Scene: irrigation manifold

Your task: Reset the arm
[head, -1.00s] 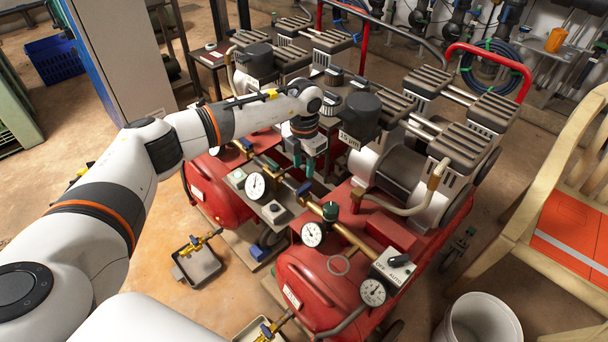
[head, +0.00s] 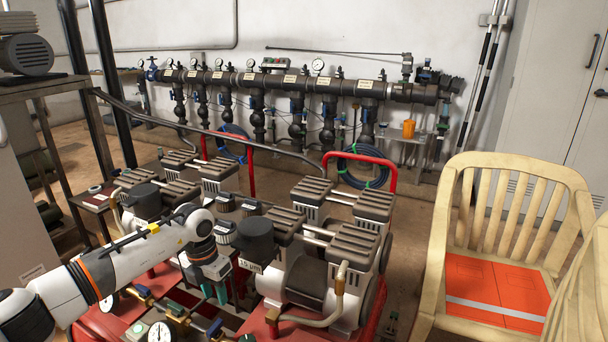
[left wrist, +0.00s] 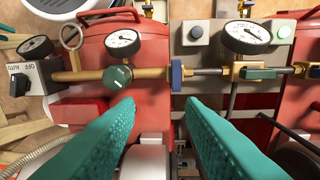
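My left arm comes in from the left in the head view. Its gripper (head: 215,288) points down between two red-tanked compressors, with teal fingers partly hidden by the wrist and machinery. In the left wrist view the two teal fingers (left wrist: 160,112) are spread apart with nothing between them. Beyond their tips runs a brass pipe (left wrist: 85,76) with a green knob (left wrist: 118,78), a blue fitting (left wrist: 177,75) and pressure gauges (left wrist: 123,40). My right gripper is in no view.
The near compressor (head: 310,275) and its red handle (head: 360,160) stand close to my left gripper. A wall manifold (head: 300,82) with several gauges runs behind. A cream chair (head: 510,185) with an orange item (head: 490,285) stands at the right. Floor shows between chair and compressors.

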